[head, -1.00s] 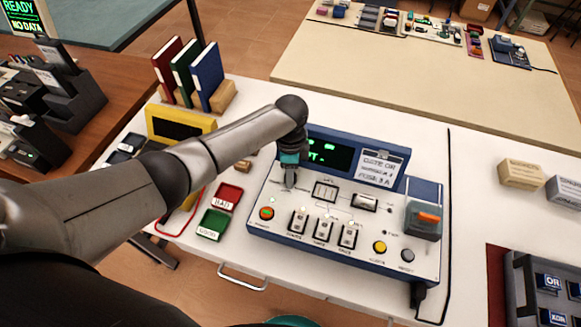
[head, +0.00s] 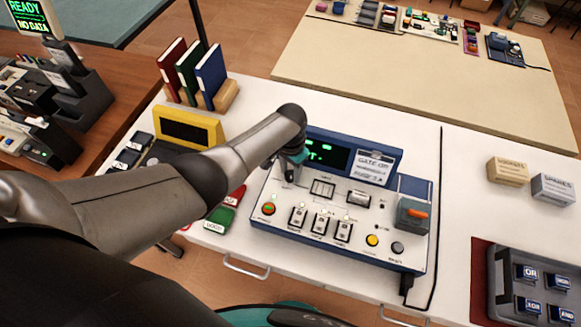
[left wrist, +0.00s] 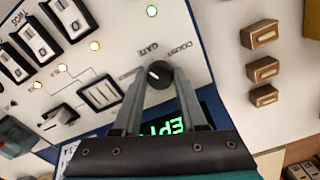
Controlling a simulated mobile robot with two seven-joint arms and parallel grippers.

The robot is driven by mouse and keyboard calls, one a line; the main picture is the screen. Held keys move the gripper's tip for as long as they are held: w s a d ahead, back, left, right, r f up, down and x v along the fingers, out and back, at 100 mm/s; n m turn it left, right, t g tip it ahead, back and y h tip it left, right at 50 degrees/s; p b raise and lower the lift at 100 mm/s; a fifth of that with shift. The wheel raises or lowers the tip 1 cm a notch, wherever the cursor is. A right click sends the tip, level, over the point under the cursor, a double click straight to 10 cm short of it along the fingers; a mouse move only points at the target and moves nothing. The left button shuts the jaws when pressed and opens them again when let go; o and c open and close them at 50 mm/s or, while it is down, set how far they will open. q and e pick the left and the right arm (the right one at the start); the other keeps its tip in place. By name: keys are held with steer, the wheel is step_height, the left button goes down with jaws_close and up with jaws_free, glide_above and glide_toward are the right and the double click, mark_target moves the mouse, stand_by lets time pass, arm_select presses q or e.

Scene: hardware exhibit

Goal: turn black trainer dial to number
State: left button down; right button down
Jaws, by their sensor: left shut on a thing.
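The black dial (left wrist: 158,73) sits on the white face of the blue-edged trainer (head: 330,265). In the left wrist view it has a small white mark, with lettering that looks like GATE and COUNT beside it. My left gripper (left wrist: 159,80) has its two fingers on either side of the dial, shut on it. In the head view the left gripper (head: 290,174) reaches down to the trainer's upper left, and its fingers hide the dial. The trainer's screen (head: 328,155) shows green characters, partly covered by the wrist. My right gripper is not in view.
The trainer also carries three small switch blocks (head: 319,224), a yellow button (head: 372,240) and a grey box with an orange switch (head: 412,214). A yellow-framed device (head: 188,128) and upright books (head: 211,70) stand left. Two small boxes (head: 508,171) lie right on the white table.

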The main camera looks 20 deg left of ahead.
mark_target(290, 174)
arm_select(q)
steer(key=shift+n+p, duration=0.5)
steer(key=shift+n, duration=1.7)
steer(key=shift+c, duration=2.2)
jaws_free()
steer(key=shift+r, duration=0.1)
step_height(290, 174, up, 6)
steer(key=p, duration=0.3)
steer(key=shift+f, duration=0.2)
step_height(290, 174, up, 10)
steer(key=p, duration=0.3)
steer(key=shift+f, duration=0.25)
